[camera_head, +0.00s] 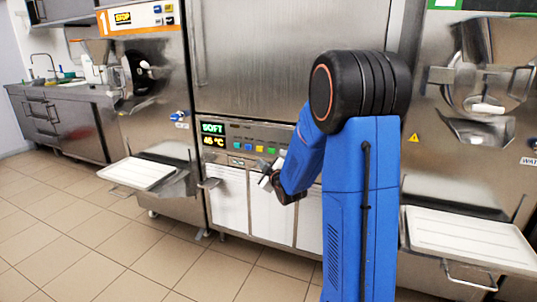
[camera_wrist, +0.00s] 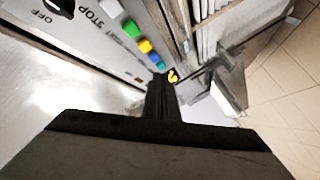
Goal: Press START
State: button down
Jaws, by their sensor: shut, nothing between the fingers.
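The control panel (camera_head: 246,144) is on the middle machine, with a green "SOFT" display, a "45 °C" display and a row of small coloured buttons. In the wrist view, the panel (camera_wrist: 85,45) shows "OFF" and "STOP" lettering, a black knob (camera_wrist: 60,7), a green button (camera_wrist: 131,28), a yellow button (camera_wrist: 146,46) and a blue button (camera_wrist: 155,58). My gripper (camera_head: 266,181) is shut and empty, in front of the panel's lower part. Its narrow tip shows in the wrist view (camera_wrist: 161,80), near the blue end of the row; contact cannot be told.
A white drip tray (camera_head: 138,173) juts out at the left machine, and another tray (camera_head: 465,238) at the right machine. The tiled floor (camera_head: 80,235) at left is clear.

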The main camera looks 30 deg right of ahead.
aim_at(271, 154)
jog(key=shift+w, duration=0.1)
dwell(0.4)
jog(key=shift+w+d, duration=0.9)
jog(key=shift+d, duration=0.25)
jog(key=shift+w+d, duration=0.85)
jog(key=shift+d, duration=0.3)
jog(key=shift+w+d, duration=0.9)
jog(key=shift+d, duration=0.25)
jog(key=shift+w+d+f, duration=0.1)
jog(key=shift+w+d, duration=0.05)
jog(key=shift+w+d, duration=0.1)
jog(key=shift+d, duration=0.1)
jog(key=shift+w+d, duration=0.3)
jog(key=shift+d, duration=0.1)
dwell(0.6)
jog(key=shift+a, duration=0.1)
jog(key=shift+s+a, duration=0.55)
jog(key=shift+a, duration=0.1)
dwell(0.4)
jog(key=shift+s+a, duration=0.8)
jog(key=shift+a, duration=0.2)
jog(key=shift+s+a, duration=0.75)
jog(key=shift+a, duration=0.2)
